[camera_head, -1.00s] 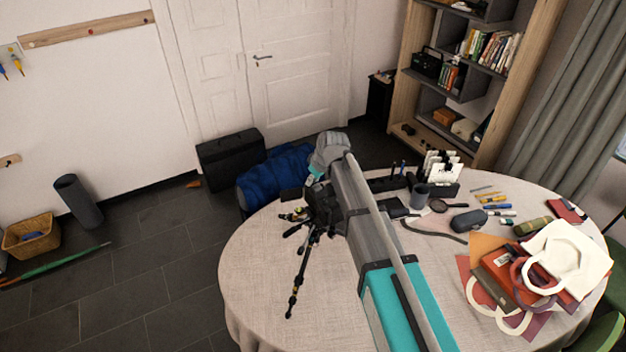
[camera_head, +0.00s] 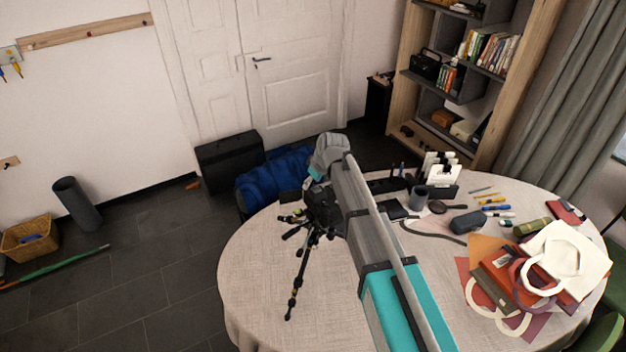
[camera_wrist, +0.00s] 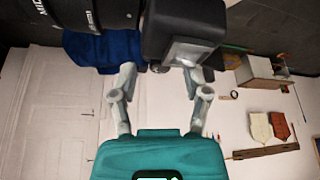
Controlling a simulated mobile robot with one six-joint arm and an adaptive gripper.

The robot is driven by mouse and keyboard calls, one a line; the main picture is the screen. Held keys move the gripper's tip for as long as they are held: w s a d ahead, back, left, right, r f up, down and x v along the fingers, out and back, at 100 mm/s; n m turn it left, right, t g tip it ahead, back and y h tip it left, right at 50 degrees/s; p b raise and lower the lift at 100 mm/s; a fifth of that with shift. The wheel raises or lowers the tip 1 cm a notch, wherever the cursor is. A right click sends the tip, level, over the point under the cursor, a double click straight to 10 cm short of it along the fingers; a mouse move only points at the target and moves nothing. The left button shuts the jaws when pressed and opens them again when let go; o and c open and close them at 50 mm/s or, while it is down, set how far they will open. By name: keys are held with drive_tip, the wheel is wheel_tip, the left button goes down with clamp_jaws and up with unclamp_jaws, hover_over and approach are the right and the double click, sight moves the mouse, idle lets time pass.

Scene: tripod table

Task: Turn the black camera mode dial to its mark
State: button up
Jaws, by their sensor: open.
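The black camera (camera_head: 318,200) stands on a tripod (camera_head: 300,265) on the round table, partly hidden by my arm. In the wrist view, which looks inverted, the dark camera body (camera_wrist: 182,28) fills the top middle and its lens with white lettering (camera_wrist: 90,18) is at the upper left. A small round dark piece at the body's lower edge looks like the mode dial (camera_wrist: 160,69); its mark cannot be made out. My gripper (camera_wrist: 159,74) is open, one finger on each side of the dial in the picture. I cannot tell whether they touch it. In the head view my gripper is mostly hidden.
The table (camera_head: 260,260) has clear cloth at its front left. To the right lie a dark case (camera_head: 467,221), a mug (camera_head: 419,195), several pens and a pile of bags (camera_head: 545,270). A blue bundle (camera_head: 270,180) and a black box (camera_head: 230,160) are behind the table.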

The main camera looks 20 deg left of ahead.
drive_tip(key=shift+m, duration=0.5)
drive_tip(key=shift+s+a+m+t+h, duration=0.1)
drive_tip(key=shift+m+t+h, duration=0.4)
drive_tip(key=shift+m, duration=1)
drive_tip(key=p+v, duration=1.2)
drive_tip(key=v, duration=0.2)
drive_tip(key=shift+p, duration=0.4)
drive_tip(key=shift+s+f, duration=0.1)
drive_tip(key=s+d+f+m+g+h+b, duration=0.1)
drive_tip(key=s+d+f+m+b, duration=0.2)
drive_tip(key=d+f+b, duration=0.4)
drive_tip(key=s+d+f+m+g+h+b, duration=0.1)
drive_tip(key=s+d+f+m+b, duration=0.2)
drive_tip(key=d, duration=1.7)
drive_tip(key=s+d+f+m+h+b, duration=0.1)
drive_tip(key=s+d+f+m+b, duration=0.2)
drive_tip(key=s+d+f+b, duration=0.3)
drive_tip(key=d+f+b, duration=0.5)
drive_tip(key=d+f, duration=0.1)
drive_tip(key=d, duration=0.1)
drive_tip(key=shift+s+d+f+g, duration=0.2)
drive_tip(key=shift+s+f+g, duration=0.05)
drive_tip(key=shift+s+g, duration=0.15)
